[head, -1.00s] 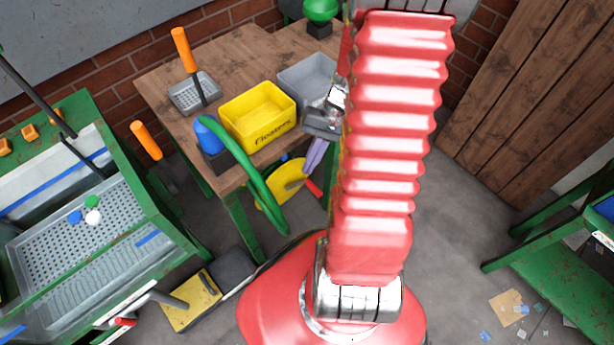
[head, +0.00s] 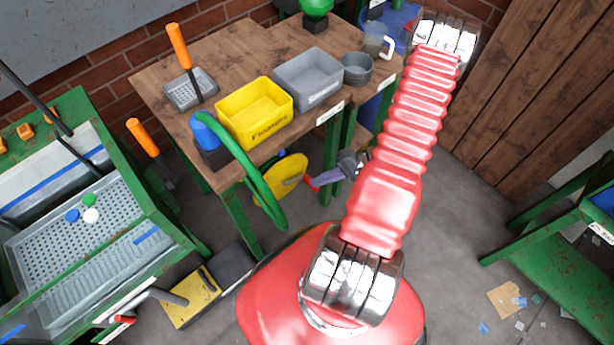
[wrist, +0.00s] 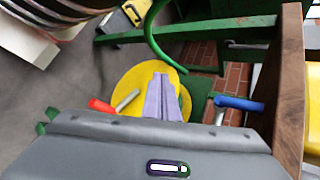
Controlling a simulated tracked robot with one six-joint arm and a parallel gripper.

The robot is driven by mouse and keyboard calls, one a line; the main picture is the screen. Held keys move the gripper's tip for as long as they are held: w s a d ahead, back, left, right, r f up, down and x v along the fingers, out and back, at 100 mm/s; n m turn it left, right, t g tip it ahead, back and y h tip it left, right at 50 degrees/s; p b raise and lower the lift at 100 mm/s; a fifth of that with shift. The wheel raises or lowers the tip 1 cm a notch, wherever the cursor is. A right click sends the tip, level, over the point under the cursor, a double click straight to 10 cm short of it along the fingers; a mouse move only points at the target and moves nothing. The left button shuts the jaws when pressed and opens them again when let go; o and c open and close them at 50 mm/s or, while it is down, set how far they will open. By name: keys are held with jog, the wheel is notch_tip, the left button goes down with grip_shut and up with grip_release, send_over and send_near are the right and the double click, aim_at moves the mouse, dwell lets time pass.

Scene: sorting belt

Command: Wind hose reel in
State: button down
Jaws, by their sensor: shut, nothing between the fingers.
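The hose reel (head: 290,172) is a yellow disc below the workbench's front edge. Its red crank handle (head: 311,182) sticks out to the right. A green hose (head: 245,163) loops from beside a blue holder on the bench down in front of the reel. My gripper (head: 318,181) has purple fingers, close together and empty, pointing left at the crank handle; I cannot tell whether they touch it. In the wrist view the fingers (wrist: 162,78) lie over the yellow reel (wrist: 130,75), with the red handle (wrist: 101,105) to their left and a blue lever (wrist: 238,102) to their right.
A yellow bin (head: 240,128) and a grey bin (head: 330,93) stand on the wooden bench (head: 255,50). Green bench legs (head: 330,150) stand close to the gripper. A green sieve table (head: 85,245) is at left.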

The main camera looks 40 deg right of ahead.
jog(key=w+d+f+n+t+h, duration=0.3)
jog(key=d+f+n+t+h, duration=0.2)
jog(key=d+f+n, duration=0.2)
jog(key=shift+w+d+f, duration=0.2)
jog(key=shift+d+f, duration=1.15)
jog(key=shift+f, duration=0.55)
send_near(298, 174)
jog(key=w, duration=0.1)
jog(key=w+r, duration=0.1)
jog(key=w, duration=0.1)
jog(key=shift+w+r, duration=0.1)
jog(key=f, duration=0.1)
jog(key=a+f, duration=0.1)
jog(key=shift+w+f, duration=0.2)
jog(key=shift+f, duration=0.1)
jog(key=shift+w+a+f, duration=0.1)
jog(key=shift+a+f, duration=0.15)
jog(key=shift+f, duration=0.15)
